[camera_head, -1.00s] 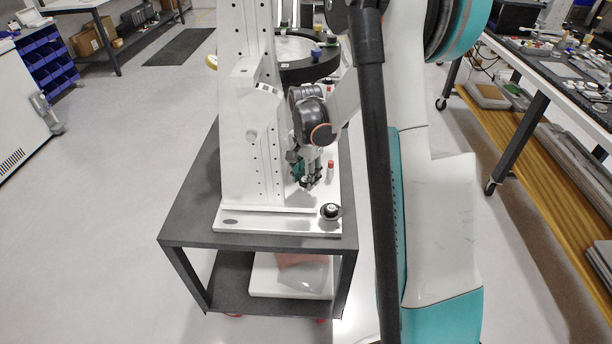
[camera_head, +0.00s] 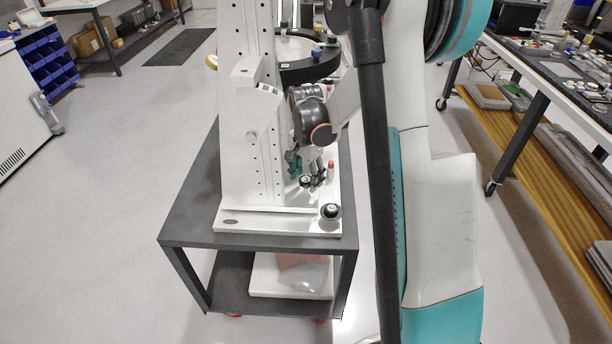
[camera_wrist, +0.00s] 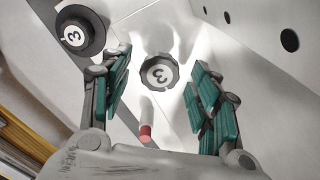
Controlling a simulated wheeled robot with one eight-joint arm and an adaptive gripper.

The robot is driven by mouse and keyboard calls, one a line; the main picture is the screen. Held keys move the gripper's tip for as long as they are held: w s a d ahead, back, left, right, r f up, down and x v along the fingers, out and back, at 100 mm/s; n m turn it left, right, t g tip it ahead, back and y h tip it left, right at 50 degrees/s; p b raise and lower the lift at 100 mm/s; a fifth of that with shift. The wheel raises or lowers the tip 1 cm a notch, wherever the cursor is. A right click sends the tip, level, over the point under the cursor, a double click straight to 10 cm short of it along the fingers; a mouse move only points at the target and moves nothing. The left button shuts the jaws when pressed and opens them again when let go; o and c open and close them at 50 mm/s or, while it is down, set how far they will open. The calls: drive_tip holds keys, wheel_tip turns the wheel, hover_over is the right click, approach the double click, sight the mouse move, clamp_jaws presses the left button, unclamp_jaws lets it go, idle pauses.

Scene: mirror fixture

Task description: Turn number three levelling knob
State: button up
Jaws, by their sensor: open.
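In the wrist view, a dark round knob (camera_wrist: 158,72) with a white face marked 3 sits between the finger pads of my gripper (camera_wrist: 159,64). The fingers are spread, with a gap on both sides of the knob. A larger-looking black knob (camera_wrist: 76,35), also marked 3, is at the upper left, outside the fingers. In the head view, my gripper (camera_head: 307,168) is open just above the small knob (camera_head: 305,181) on the white fixture base (camera_head: 265,222). The other knob (camera_head: 330,211) stands at the base's front right corner.
A red-tipped white pin (camera_wrist: 146,132) stands close to the knob; it also shows in the head view (camera_head: 331,167). The tall white fixture plate (camera_head: 242,130) with holes rises left of my gripper. A dark cart (camera_head: 185,215) carries the fixture. A round black-rimmed mirror (camera_head: 308,70) is behind.

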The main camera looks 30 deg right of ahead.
sight(306, 180)
wheel_tip(306, 180, up, 12)
idle(0.5)
idle(0.5)
